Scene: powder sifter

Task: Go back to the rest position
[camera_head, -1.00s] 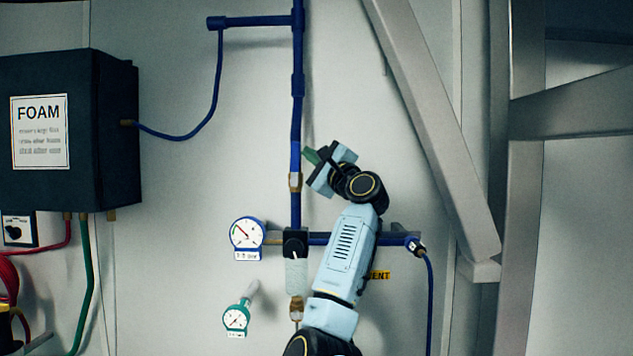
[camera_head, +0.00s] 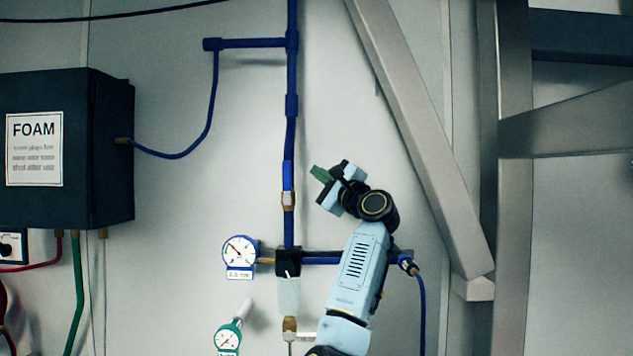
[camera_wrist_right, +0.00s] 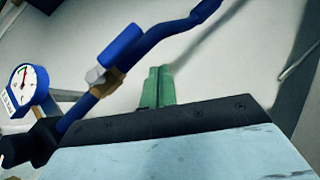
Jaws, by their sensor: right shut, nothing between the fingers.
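My right gripper (camera_head: 319,173) is in the middle of the head view, a little to the right of the vertical blue pipe (camera_head: 291,105) and apart from it in the picture. Its green fingers are together with nothing between them. In the right wrist view the green fingertips (camera_wrist_right: 158,86) also show side by side, closed and empty, in front of the pale wall. My right arm rises from the bottom of the head view and bends to the left at the wrist. My left gripper is not in view.
A blue sleeve (camera_head: 287,175) and brass fitting sit on the pipe, close left of the gripper. Below are a blue-rimmed gauge (camera_head: 240,250) and a green gauge (camera_head: 228,338). A dark FOAM box (camera_head: 98,150) hangs left. A diagonal metal beam (camera_head: 420,140) stands right.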

